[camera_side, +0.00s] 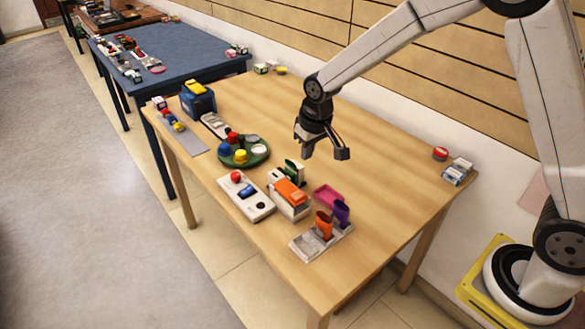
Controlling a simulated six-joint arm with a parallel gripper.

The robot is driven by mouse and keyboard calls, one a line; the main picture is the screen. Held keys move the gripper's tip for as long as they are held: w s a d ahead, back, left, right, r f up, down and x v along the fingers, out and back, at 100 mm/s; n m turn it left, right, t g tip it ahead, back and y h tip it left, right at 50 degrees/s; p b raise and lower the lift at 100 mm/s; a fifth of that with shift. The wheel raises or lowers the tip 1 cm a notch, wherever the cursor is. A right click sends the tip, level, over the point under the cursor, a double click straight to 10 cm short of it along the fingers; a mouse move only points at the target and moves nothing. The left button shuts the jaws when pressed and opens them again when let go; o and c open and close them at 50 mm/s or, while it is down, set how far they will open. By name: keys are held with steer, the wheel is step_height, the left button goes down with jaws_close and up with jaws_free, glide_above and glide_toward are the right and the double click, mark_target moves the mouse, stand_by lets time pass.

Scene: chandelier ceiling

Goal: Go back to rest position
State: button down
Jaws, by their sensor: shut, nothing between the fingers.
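My gripper (325,152) hangs from my arm over the right half of the wooden table (375,190), fingers pointing down. It is shut and holds nothing. It is apart from the objects on the table, up and to the right of the green and orange pieces. The exact gap between the fingertips is small in this view.
Left and below stand a white box with an orange top (290,195), a green round tray (262,158) with coloured pieces, a white device (245,195), and orange (324,225) and purple (341,213) holders. The table's right side is mostly clear; small boxes (457,171) sit at its edge.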

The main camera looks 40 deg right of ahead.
steer(key=s+d, duration=0.2)
steer(key=s, duration=0.7)
steer(key=s+d, duration=0.2)
steer(key=s, duration=0.8)
steer(key=shift+s+d+r, duration=0.2)
steer(key=shift+r, duration=0.1)
